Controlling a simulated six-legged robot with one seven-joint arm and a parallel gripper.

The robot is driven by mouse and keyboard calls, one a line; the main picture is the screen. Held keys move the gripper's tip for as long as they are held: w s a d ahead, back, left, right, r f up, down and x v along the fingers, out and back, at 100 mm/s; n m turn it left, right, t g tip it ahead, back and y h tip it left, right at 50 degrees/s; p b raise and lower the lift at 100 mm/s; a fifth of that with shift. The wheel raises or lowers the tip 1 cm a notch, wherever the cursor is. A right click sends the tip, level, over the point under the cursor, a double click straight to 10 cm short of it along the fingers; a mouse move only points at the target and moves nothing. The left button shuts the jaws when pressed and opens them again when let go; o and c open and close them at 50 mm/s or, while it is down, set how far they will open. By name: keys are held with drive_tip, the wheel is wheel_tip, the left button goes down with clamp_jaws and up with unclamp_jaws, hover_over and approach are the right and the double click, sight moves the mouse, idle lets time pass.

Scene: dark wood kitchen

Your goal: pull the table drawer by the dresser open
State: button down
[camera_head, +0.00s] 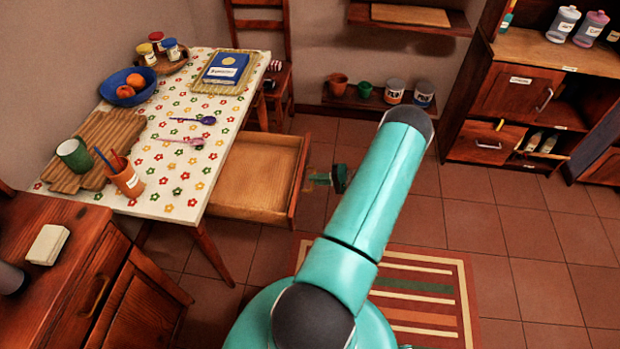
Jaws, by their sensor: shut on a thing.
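The table (172,190) has a white flowered top and stands at the left. Its wooden drawer (257,178) is pulled well out from the table's right side, and its inside looks empty. My gripper (318,179) is at the outer side of the drawer front, shut on what appears to be the drawer handle. The handle itself is too small and covered to make out. My teal arm reaches up from the bottom of the view and hides part of the floor beside the gripper.
A wooden cabinet (50,240) with a door standing open is at lower left. A tall shelved dresser (515,90) is at upper right. A chair (262,25) stands behind the table. A striped rug (425,300) lies below my arm. The tiled floor at right is clear.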

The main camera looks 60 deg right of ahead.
drive_tip(key=c, duration=1.5)
unclamp_jaws()
drive_tip(key=v, duration=1.4)
